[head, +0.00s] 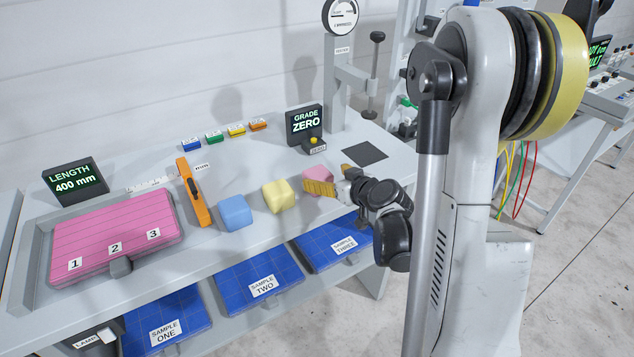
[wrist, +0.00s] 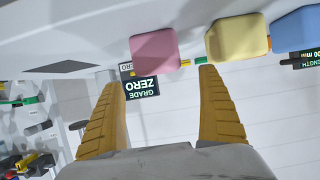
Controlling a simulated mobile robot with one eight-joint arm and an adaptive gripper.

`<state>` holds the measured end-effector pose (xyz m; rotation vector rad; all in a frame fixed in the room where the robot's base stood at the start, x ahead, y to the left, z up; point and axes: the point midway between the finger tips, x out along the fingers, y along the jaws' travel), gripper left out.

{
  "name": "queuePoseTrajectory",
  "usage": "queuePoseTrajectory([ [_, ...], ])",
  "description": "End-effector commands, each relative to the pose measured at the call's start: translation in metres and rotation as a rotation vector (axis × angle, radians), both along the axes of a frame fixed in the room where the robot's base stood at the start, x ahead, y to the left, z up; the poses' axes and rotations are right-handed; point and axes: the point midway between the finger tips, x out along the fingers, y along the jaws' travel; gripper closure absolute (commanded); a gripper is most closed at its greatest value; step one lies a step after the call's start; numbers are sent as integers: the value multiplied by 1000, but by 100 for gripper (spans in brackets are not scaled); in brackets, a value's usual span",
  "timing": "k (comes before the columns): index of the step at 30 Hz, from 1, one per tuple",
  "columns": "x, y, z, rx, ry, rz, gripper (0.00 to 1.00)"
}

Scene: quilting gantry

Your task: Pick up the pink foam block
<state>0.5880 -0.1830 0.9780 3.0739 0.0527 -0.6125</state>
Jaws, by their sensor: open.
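The pink foam block (head: 315,174) sits on the grey bench top, to the right of the yellow block, partly hidden behind a finger of my gripper in the head view. My gripper (head: 325,177) has two ribbed yellow fingers, spread apart with nothing between them. In the wrist view, which is upside down, the pink block (wrist: 155,49) lies just beyond the fingertips of my gripper (wrist: 158,77), within the gap's width. I see no contact there.
A yellow block (head: 278,196) and a blue block (head: 235,213) stand in a row to the left. An orange tool (head: 194,192) and a tray holding a pink slab (head: 115,234) lie farther left. The GRADE display (head: 305,124) and a gauge stand (head: 338,85) are behind.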

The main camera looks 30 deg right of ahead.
Motion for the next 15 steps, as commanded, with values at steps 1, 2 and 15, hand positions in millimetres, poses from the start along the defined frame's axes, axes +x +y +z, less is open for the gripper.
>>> queuePoseTrajectory([
  [1, 4, 1, -3, -1, 0, 1, 12],
  [2, 5, 1, -4, -1, 0, 1, 12],
  [15, 48, 1, -27, 1, 0, 0, 12],
])
